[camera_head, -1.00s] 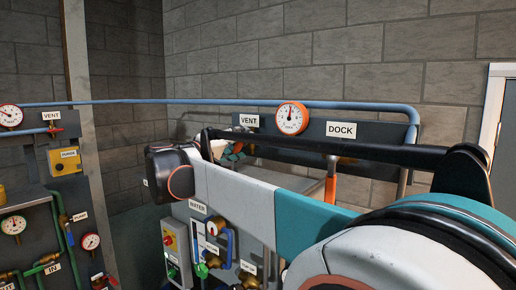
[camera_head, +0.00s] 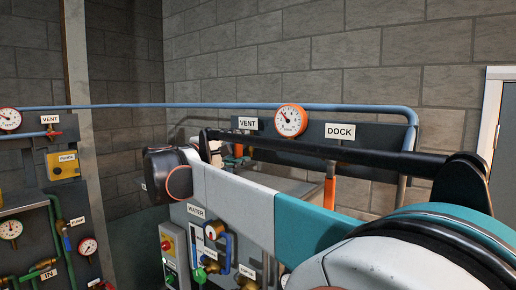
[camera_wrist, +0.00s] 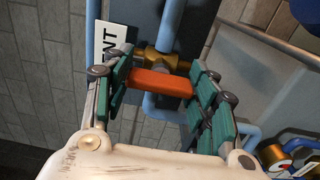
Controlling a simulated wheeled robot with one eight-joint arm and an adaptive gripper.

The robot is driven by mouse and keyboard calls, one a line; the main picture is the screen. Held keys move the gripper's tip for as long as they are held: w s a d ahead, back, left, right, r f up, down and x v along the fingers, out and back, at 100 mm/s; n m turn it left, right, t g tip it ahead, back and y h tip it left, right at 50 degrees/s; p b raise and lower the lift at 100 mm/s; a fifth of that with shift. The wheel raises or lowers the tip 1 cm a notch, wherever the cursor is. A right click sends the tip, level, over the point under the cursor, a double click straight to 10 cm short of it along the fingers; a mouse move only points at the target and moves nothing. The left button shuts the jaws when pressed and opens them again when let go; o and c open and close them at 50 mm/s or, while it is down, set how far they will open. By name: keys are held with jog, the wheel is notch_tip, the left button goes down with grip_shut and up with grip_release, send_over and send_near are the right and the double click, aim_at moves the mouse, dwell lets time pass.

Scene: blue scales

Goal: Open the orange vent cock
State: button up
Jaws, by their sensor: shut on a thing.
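The orange vent cock handle (camera_wrist: 160,82) lies between the fingers of my gripper (camera_wrist: 166,68) in the wrist view, reaching from the left teal pads to the right ones. The gripper is shut on it. The brass valve body (camera_wrist: 152,60) sits just beyond the handle on a blue pipe (camera_wrist: 171,28). The handle lies across the line of that pipe. A sign ending in "NT" (camera_wrist: 108,42) is partly hidden by the left finger. In the head view my arm hides most of the gripper; the VENT sign (camera_head: 248,123) shows above it.
An orange-rimmed gauge (camera_head: 290,120) and a DOCK sign (camera_head: 340,131) are on the panel behind my arm. Another orange upright part (camera_head: 330,188) stands below the DOCK sign. A separate panel at left has a red-handled VENT valve (camera_head: 54,132) and a yellow box (camera_head: 64,165).

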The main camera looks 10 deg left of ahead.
dwell(0.3)
jog(key=o, duration=1.1)
jog(key=shift+a, duration=0.1)
jog(key=shift+c, duration=0.2)
jog(key=v, duration=1.2)
